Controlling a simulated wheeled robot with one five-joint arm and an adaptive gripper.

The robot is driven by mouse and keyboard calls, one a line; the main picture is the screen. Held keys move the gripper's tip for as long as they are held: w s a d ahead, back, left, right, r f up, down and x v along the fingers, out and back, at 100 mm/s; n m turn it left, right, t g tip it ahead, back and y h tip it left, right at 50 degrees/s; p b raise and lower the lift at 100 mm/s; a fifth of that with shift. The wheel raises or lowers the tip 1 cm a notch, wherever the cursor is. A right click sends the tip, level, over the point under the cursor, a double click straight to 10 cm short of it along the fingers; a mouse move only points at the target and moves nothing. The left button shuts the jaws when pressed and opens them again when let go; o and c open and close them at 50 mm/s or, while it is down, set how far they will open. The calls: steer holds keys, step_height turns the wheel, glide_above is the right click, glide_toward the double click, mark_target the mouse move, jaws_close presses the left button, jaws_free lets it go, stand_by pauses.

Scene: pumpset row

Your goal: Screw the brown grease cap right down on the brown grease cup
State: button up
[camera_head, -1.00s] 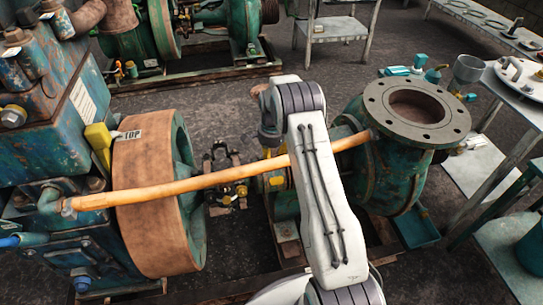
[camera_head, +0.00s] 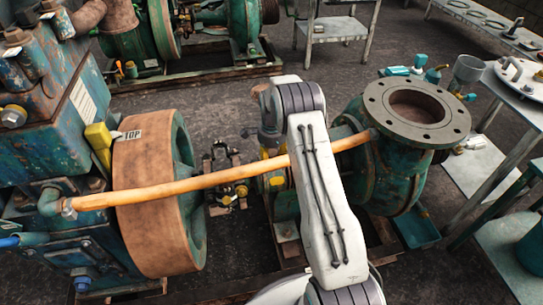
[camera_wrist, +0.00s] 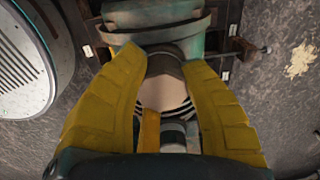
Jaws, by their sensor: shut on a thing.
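In the wrist view, the two yellow fingers of my gripper (camera_wrist: 163,60) are closed in around a small brown piece, which I take to be the brown grease cap (camera_wrist: 165,66). The cap sits between the fingertips, and the fingers cover its sides. A pale round surface shows just below it. I cannot make out the brown grease cup or how far down the cap sits on it. In the head view, my white arm reaches over the pumpset and hides most of the gripper, the cap and the cup.
An orange hose (camera_head: 190,185) runs across from the blue engine (camera_head: 50,130) to the green pump (camera_head: 375,180), passing behind my arm. A large brown-rimmed flywheel (camera_head: 150,205) stands left of my arm. A metal table (camera_head: 510,90) is at the right.

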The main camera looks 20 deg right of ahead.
steer(key=shift+f+m, duration=0.2)
steer(key=shift+m, duration=0.5)
steer(key=o, duration=1.2)
steer(key=shift+r, duration=0.15)
steer(key=shift+r+p, duration=1)
steer(key=shift+r, duration=0.45)
steer(key=shift+r, duration=0.1)
step_height(320, 180, up, 12)
steer(key=shift+s, duration=0.25)
